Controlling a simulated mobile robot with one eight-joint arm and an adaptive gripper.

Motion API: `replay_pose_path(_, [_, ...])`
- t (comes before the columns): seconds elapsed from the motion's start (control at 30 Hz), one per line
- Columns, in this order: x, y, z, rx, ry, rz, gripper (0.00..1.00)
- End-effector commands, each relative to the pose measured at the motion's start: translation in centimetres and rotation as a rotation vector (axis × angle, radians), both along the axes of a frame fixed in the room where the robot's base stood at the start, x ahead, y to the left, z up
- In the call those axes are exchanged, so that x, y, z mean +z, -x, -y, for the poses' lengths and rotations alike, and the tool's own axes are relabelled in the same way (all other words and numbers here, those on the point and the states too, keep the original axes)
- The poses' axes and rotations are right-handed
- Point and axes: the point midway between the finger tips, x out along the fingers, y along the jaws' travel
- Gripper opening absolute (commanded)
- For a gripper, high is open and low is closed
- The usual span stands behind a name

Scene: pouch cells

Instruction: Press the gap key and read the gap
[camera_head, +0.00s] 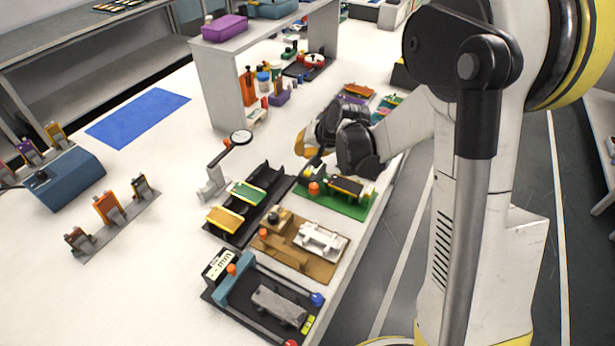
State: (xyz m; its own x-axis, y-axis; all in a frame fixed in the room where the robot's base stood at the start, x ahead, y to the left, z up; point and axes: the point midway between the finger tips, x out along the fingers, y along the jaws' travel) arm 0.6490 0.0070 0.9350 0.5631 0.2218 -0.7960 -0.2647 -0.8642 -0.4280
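A device on a black base (262,298) at the bottom centre has a white display (219,263) that appears to show dashes and "mm". It bears an orange knob (231,268), a blue knob (317,298), a red knob (291,342) and a grey block (279,305). I cannot tell which part is the gap key. My gripper (308,145) is above the back of the bench, beyond this device and near a green-based fixture (349,205). My wrist hides part of the gripper, so its opening is unclear.
A brown fixture (305,262) with a white part and a black two-lane tray (243,229) stand between. A magnifier (241,138) rises to the left. A raised shelf (228,83) stands behind.

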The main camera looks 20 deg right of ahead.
Motion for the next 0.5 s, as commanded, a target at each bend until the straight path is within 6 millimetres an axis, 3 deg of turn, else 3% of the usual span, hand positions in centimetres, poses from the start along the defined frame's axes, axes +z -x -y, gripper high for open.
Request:
replay_pose_path(0.03, [-1.3, 0.0, 0.0, 0.0, 0.0, 0.0, 0.0])
replay_pose_path(0.2, [-3.4, 0.0, 0.0, 0.0, 0.0, 0.0, 0.0])
replay_pose_path(0.5, [-4.1, 0.0, 0.0, 0.0, 0.0, 0.0, 0.0])
